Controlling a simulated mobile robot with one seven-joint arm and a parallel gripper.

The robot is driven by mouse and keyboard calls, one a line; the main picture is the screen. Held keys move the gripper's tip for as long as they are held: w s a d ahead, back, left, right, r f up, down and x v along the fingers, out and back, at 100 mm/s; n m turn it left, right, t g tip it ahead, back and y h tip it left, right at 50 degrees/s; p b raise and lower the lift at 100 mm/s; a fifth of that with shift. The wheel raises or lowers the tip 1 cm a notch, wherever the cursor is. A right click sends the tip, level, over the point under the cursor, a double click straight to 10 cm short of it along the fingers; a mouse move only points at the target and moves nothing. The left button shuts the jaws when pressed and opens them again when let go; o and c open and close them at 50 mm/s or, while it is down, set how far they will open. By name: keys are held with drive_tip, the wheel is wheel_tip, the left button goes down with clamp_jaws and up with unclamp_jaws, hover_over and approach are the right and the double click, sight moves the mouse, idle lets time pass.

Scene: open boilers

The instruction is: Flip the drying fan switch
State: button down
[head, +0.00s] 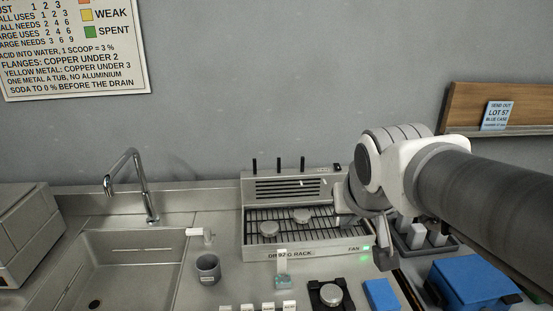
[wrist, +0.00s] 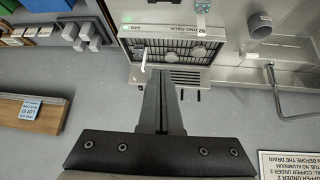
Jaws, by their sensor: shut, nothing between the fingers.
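The drying rack (head: 310,253) is a metal unit with a wire grid and a slotted back panel. It also shows upside down in the wrist view (wrist: 165,33). The FAN label (head: 353,248) is at the right of its front edge, beside a lit green light (head: 367,247). My gripper (wrist: 157,72) is shut and empty, its tips near the rack's back panel and a pale upright bar (wrist: 144,58). I cannot tell whether it touches either. In the head view my arm covers the rack's right side. I cannot clearly identify the fan switch.
Round pieces (head: 300,215) lie on the rack's grid. Black pegs (head: 279,164) rise behind it. A sink with a tap (head: 143,185) and a grey cup (head: 208,268) are left. A blue case (head: 475,282) and a tray of pale blocks (head: 437,238) are right.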

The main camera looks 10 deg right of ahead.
drive_tip(key=w+d+f+t+b, duration=0.1)
drive_tip(key=w+d+f+t, duration=0.2)
drive_tip(key=w, duration=0.8)
drive_tip(key=w+d+f+t+b, duration=0.1)
drive_tip(key=w+d+f+t, duration=0.1)
drive_tip(key=w+d, duration=0.4)
drive_tip(key=w+d+f+n+t+y+b, duration=0.1)
drive_tip(key=w+d+f+t, duration=0.2)
drive_tip(key=w, duration=1.4)
drive_tip(key=shift+d+f+t, duration=0.3)
drive_tip(key=shift+d+t, duration=0.5)
drive_tip(key=shift+d, duration=0.5)
drive_tip(key=p, duration=0.1)
hover_over(340, 167)
drive_tip(key=s, duration=0.1)
drive_tip(key=shift+f, duration=0.45)
drive_tip(key=shift+w+f, duration=0.25)
drive_tip(key=shift+f, duration=0.95)
drive_tip(key=shift+w+f+p, duration=0.15)
drive_tip(key=shift+f+p, duration=0.15)
drive_tip(key=shift+f, duration=0.5)
